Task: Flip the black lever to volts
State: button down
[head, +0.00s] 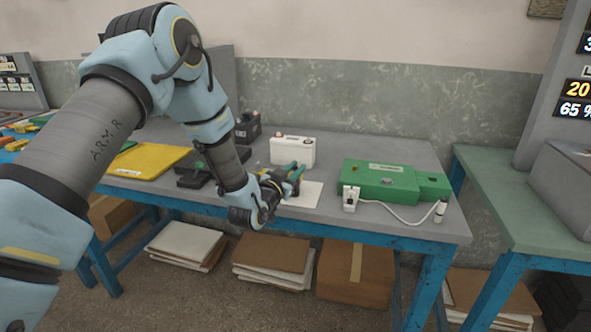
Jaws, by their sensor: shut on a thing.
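My gripper (293,180) is low over the front of the grey bench, beside a flat white sheet (305,197). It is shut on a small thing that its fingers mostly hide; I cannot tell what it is. Green parts show at the fingers. A small white device (350,199) with a dark part on top stands at the front left of a green case (380,183), to the right of my gripper and apart from it. A white cable (400,219) runs from it to a small upright cylinder (440,211). I cannot make out a black lever or a volts mark for certain.
A white battery (292,151) stands just behind my gripper, with a dark battery (247,127) farther back left. A yellow mat (148,161) and a black tray lie left. A second green bench (510,195) with display panels stands right. Boxes (355,273) sit below.

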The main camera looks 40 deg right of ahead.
jog(key=shift+f+b, duration=0.2)
jog(key=shift+b, duration=0.2)
jog(key=shift+f+h+b, duration=0.2)
jog(key=shift+h+b, duration=0.1)
jog(key=shift+b, duration=0.7)
jog(key=shift+a+r+h+b, duration=0.15)
jog(key=shift+h+b, duration=0.15)
jog(key=shift+b, duration=0.45)
jog(key=shift+s+r, duration=0.1)
jog(key=shift+r, duration=0.05)
jog(key=c, duration=0.8)
grip_release()
jog(key=shift+o, duration=0.2)
jog(key=b+v, duration=0.2)
jog(key=v, duration=0.8)
jog(key=shift+s+a, duration=0.2)
jog(key=shift+a, duration=0.15)
